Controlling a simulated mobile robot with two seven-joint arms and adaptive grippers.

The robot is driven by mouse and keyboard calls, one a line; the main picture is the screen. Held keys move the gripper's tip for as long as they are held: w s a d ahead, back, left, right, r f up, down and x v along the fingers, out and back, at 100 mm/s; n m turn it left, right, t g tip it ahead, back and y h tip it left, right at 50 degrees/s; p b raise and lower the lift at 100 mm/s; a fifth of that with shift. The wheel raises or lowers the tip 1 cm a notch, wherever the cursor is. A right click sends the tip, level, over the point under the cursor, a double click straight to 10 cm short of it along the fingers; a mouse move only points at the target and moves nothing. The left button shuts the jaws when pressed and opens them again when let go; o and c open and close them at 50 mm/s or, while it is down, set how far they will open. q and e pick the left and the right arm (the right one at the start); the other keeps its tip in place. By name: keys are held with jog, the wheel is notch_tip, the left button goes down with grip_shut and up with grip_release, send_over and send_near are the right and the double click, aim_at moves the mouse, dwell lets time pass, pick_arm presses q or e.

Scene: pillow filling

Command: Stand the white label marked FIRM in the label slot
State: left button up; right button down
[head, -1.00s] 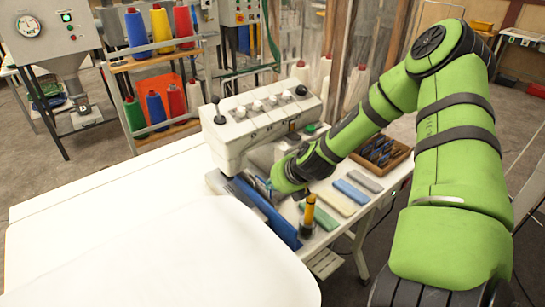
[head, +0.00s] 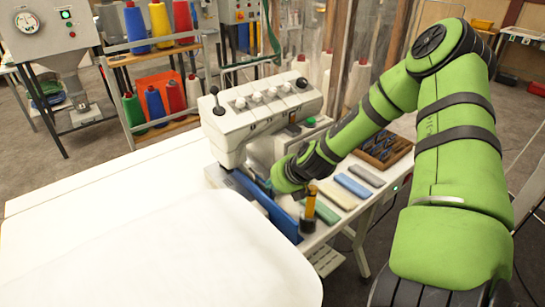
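My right gripper (head: 264,184) is at the blue rail under the white sewing-machine head (head: 262,118). Its fingers are small and partly hidden by my wrist, so I cannot tell whether they are open or hold anything. I cannot make out a white label marked FIRM. A pale cream strip (head: 338,196) lies on the table among other flat strips, with no readable lettering. The label slot is not clearly distinguishable; a long blue rail (head: 275,208) runs along the machine's front. My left gripper is out of view.
A green strip (head: 326,213), a blue strip (head: 353,186) and a grey strip (head: 367,175) lie near a wooden tray (head: 396,158) of dark items. An amber-topped post (head: 310,205) stands close to my wrist. A large white pillow (head: 160,250) covers the front left.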

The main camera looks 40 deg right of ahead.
jog(key=shift+f, duration=0.25)
dwell(0.3)
jog(key=c, duration=1.4)
grip_release()
jog(key=shift+o, duration=0.2)
jog(key=shift+s+r, duration=0.25)
jog(key=shift+r, duration=0.2)
jog(key=v, duration=1.1)
